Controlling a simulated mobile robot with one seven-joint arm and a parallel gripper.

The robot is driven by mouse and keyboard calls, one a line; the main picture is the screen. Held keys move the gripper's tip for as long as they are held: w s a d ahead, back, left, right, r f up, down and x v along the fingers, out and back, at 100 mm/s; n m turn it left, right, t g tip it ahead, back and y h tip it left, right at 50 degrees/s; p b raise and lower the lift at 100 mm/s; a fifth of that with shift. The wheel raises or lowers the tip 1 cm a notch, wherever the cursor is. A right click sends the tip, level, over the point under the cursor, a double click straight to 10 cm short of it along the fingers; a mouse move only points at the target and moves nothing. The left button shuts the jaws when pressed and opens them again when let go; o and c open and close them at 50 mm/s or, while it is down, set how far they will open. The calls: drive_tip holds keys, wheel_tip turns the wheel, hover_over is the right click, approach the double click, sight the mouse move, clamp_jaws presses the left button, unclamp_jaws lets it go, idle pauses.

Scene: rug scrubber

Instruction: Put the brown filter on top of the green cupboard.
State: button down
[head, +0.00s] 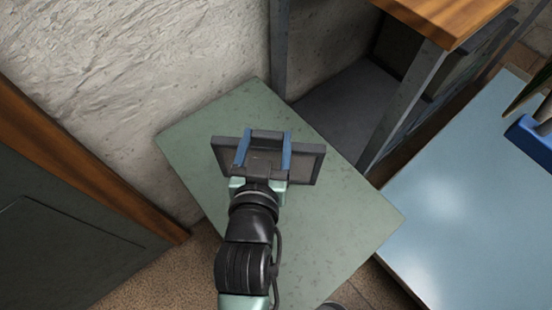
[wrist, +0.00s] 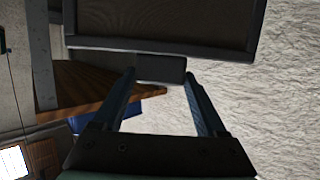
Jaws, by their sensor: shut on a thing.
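The brown filter (head: 306,164) is a flat rectangular panel with a dark frame and a dark handle block. My gripper (head: 265,148) has its two blue fingers shut on the filter, one on each side of the block. The wrist view shows the brown panel of the filter (wrist: 165,22) beyond the fingertips, with its block between the fingers of my gripper (wrist: 160,76). The green cupboard (head: 208,128) has a flat, pale green top. In the head view the filter lies over this top; I cannot tell how large any gap beneath it is.
A rough pale wall (head: 140,70) stands behind the cupboard. A wooden-topped metal unit (head: 440,18) rises at the back right. A light blue table (head: 460,210) is at the right, with a blue object (head: 530,140) on it. A dark wood-edged cabinet (head: 60,225) is at the left.

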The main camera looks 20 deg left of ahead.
sight(307, 159)
wheel_tip(307, 159, down, 3)
drive_tip(key=shift+s+r, duration=0.15)
drive_tip(key=shift+r, duration=0.05)
drive_tip(key=shift+f, duration=2.25)
drive_tip(key=shift+f, duration=0.2)
unclamp_jaws()
